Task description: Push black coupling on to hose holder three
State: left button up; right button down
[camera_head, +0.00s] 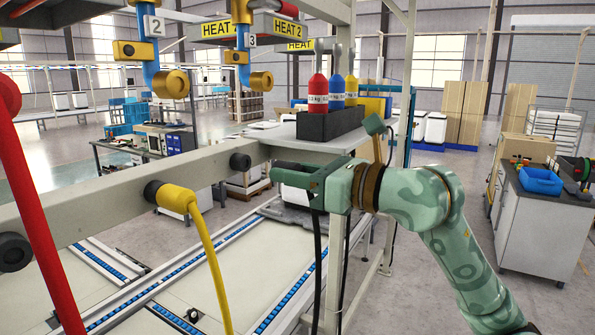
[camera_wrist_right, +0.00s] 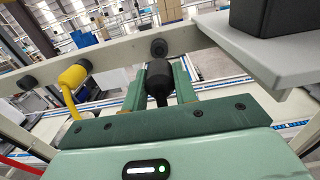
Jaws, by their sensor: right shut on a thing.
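My right gripper (camera_head: 290,174) reaches in from the right, beside the beam. In the right wrist view its two green fingers (camera_wrist_right: 159,78) are shut on the black coupling (camera_wrist_right: 158,84). A black hose (camera_head: 318,260) hangs down below the gripper in the head view. A bare black holder stub (camera_head: 240,161) sticks out of the beam, to the left of the gripper, below the number 3 tag. In the wrist view this stub (camera_wrist_right: 159,48) is just beyond the coupling's tip, with a gap that is hard to judge. The left gripper is not in view.
A yellow coupling with hose (camera_head: 178,200) sits on the middle stub of the beam (camera_head: 105,200). Another bare stub (camera_head: 14,252) is at the left. A red hose (camera_head: 32,210) crosses the left edge. A shelf (camera_head: 290,138) with coloured bottles stands above my gripper.

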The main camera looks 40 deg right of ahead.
jog(key=shift+w+a+r+p, duration=0.2)
jog(key=shift+w+a+p, duration=0.05)
jog(key=shift+w+p, duration=0.35)
jog(key=shift+w+a+p, duration=0.2)
jog(key=shift+w+p, duration=0.1)
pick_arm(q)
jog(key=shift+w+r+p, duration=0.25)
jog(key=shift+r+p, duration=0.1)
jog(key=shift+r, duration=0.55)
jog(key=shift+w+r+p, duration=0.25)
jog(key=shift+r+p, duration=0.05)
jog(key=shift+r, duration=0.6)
pick_arm(e)
jog(key=shift+x, duration=1.4)
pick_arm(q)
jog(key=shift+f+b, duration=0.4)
pick_arm(e)
jog(key=shift+f, duration=0.2)
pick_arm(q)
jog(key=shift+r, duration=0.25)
pick_arm(e)
jog(key=shift+w+a, duration=0.2)
jog(key=shift+w, duration=0.35)
pick_arm(q)
jog(key=shift+p, duration=0.3)
pick_arm(e)
jog(key=c, duration=1)
grip_release()
jog(key=shift+c, duration=0.2)
